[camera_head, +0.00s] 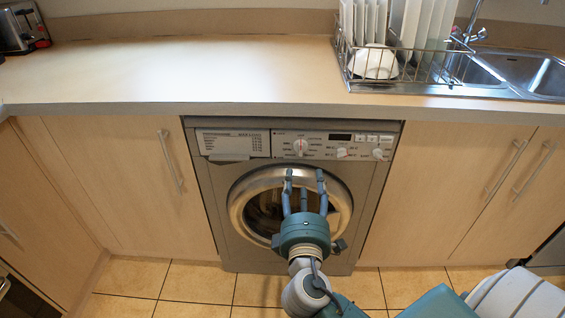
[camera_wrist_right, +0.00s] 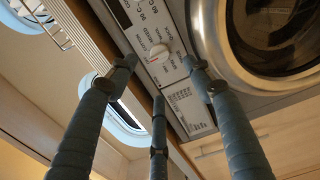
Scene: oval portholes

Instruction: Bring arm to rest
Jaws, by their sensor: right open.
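My right gripper (camera_head: 304,178) is in front of the washing machine (camera_head: 204,195), over its round door (camera_head: 240,205) in the head view. Its three blue-grey fingers point up and are spread open. In the wrist view the right gripper (camera_wrist_right: 160,75) is empty, with its fingers before the machine's control panel (camera_wrist_right: 180,75) and the door ring (camera_wrist_right: 215,50) at upper right. The right arm (camera_head: 350,308) comes in from the lower right. The fingers and palm hide part of the door. My left gripper is not in view.
The counter (camera_head: 190,75) overhangs the machine. A dish rack (camera_head: 400,85) with white plates and a bowl stands beside the sink (camera_head: 530,72). A toaster (camera_head: 22,28) is at the far left. Cabinets (camera_head: 110,170) flank the machine. Tiled floor (camera_head: 200,285) shows below.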

